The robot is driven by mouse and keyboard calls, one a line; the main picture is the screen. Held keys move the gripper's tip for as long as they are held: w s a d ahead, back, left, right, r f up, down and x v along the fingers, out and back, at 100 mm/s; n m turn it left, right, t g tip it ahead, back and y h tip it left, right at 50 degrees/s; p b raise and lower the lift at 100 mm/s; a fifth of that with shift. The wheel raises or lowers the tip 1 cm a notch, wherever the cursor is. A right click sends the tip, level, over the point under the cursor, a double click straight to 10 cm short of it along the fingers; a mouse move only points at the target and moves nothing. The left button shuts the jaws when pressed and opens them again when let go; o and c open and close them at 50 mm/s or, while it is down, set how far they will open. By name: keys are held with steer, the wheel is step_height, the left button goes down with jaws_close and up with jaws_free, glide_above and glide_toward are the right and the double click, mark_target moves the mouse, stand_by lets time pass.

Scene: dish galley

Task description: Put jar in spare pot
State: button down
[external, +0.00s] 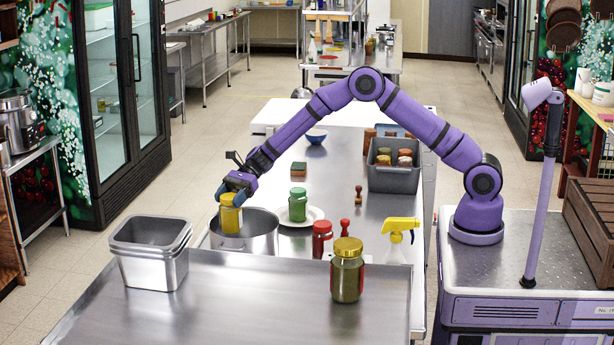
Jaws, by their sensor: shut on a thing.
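My gripper (236,186) is at the end of the purple arm, pointing down, shut on a yellow jar (230,218). The jar is upright with a yellow lid. It appears over the left part of a round steel pot (262,236). Its lower end overlaps the pot's opening in the picture; I cannot tell how deep it is or whether it touches the pot. The pot's inside is mostly hidden. A green jar (297,206) stands on a white plate (314,214) right of the pot.
A red jar (322,240), a gold-lidded jar (347,275) and a yellow-headed spray bottle (399,238) stand to the right. Nested steel pans (151,262) stand front left. A grey bin (395,180) with jars, a sponge (299,169) and a blue bowl (316,136) are farther back.

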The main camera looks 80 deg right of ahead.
mark_target(231, 230)
step_height(231, 230, down, 11)
steer(key=shift+d+r, duration=0.1)
steer(key=shift+r, duration=0.1)
stand_by(0.4)
steer(key=shift+f, duration=0.1)
steer(key=shift+c, duration=1.1)
jaws_free()
